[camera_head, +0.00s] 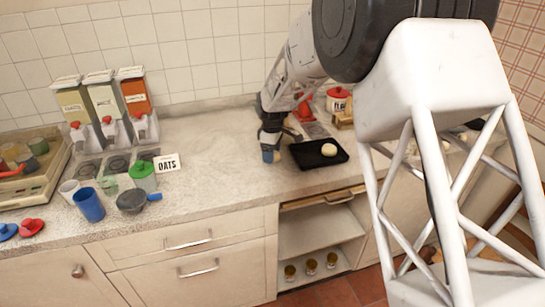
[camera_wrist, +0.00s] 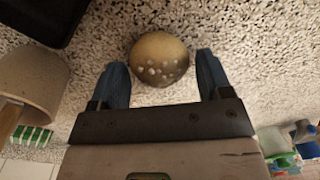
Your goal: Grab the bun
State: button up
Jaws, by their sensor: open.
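A round tan bun (camera_wrist: 160,50) with pale specks on top lies on the speckled countertop in the wrist view. My gripper (camera_wrist: 161,80) is open, with one blue finger on each side of the bun's near part. Contact with either finger cannot be made out. In the head view my gripper (camera_head: 270,152) is low over the counter, just left of a black tray (camera_head: 308,162). The bun by my fingers is hidden there. Another pale round bun (camera_head: 328,149) sits on that tray.
The dark tray (camera_wrist: 45,18) edge shows beyond my left finger in the wrist view, with a beige round object (camera_wrist: 30,85) nearby. A red-lidded flour canister (camera_head: 338,100) stands behind the tray. The counter (camera_head: 215,150) left of my gripper is clear up to the OATS card (camera_head: 167,163).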

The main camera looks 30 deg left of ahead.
jog(key=shift+f, duration=0.4)
jog(key=c, duration=0.7)
